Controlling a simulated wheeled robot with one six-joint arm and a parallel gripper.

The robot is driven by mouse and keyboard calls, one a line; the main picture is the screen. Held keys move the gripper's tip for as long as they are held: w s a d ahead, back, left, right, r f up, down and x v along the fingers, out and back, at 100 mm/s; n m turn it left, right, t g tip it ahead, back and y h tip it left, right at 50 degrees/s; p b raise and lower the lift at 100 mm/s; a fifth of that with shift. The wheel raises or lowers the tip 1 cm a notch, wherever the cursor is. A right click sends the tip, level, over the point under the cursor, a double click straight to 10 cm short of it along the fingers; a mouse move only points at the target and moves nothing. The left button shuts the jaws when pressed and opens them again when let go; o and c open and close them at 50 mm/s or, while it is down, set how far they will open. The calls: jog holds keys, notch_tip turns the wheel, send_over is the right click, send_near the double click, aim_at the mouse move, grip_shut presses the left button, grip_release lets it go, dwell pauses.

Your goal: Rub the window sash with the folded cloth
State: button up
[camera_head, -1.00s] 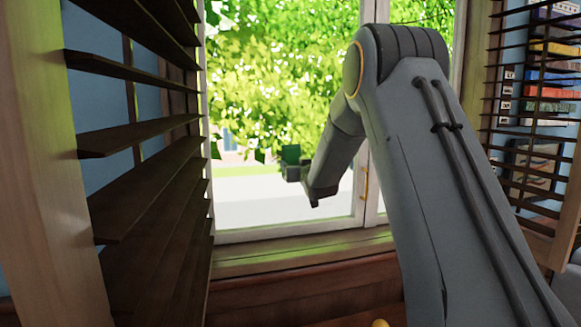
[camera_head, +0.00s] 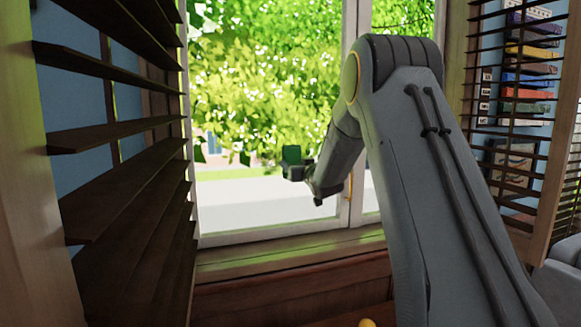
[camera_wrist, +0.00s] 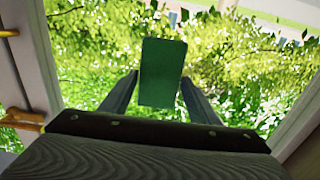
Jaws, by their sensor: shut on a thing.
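The folded cloth is a small dark green rectangle (camera_wrist: 162,72) in the wrist view. My gripper (camera_wrist: 158,92) is shut on it, one finger at each side. In the head view the cloth (camera_head: 291,154) shows small and dark at the end of my gripper (camera_head: 299,172), in front of the glass. The window sash is a pale frame (camera_head: 347,215) around the panes. In the wrist view the sash (camera_wrist: 35,60) shows at the left, apart from the cloth. Whether the cloth touches the glass cannot be told.
Dark slatted shutters stand open at the left (camera_head: 115,145) and right (camera_head: 510,120). A brass handle (camera_wrist: 22,119) sits on the sash. The wooden sill (camera_head: 290,252) runs below. Shelved boxes (camera_head: 528,80) show behind the right shutter.

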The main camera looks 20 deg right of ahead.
jog(key=shift+d, duration=0.15)
jog(key=shift+a+f+b, duration=0.1)
jog(key=shift+a+b, duration=1.5)
jog(key=shift+a, duration=1.7)
jog(key=shift+s+a+b, duration=0.1)
jog(key=shift+a+b, duration=1.35)
jog(key=shift+a, duration=2.5)
jog(key=shift+r+p, duration=0.3)
jog(key=shift+r, duration=1.35)
jog(key=shift+d+b, duration=0.4)
jog(key=shift+d, duration=2.45)
jog(key=shift+d+f+p, duration=0.1)
jog(key=shift+d+p, duration=0.85)
jog(key=shift+d, duration=3.45)
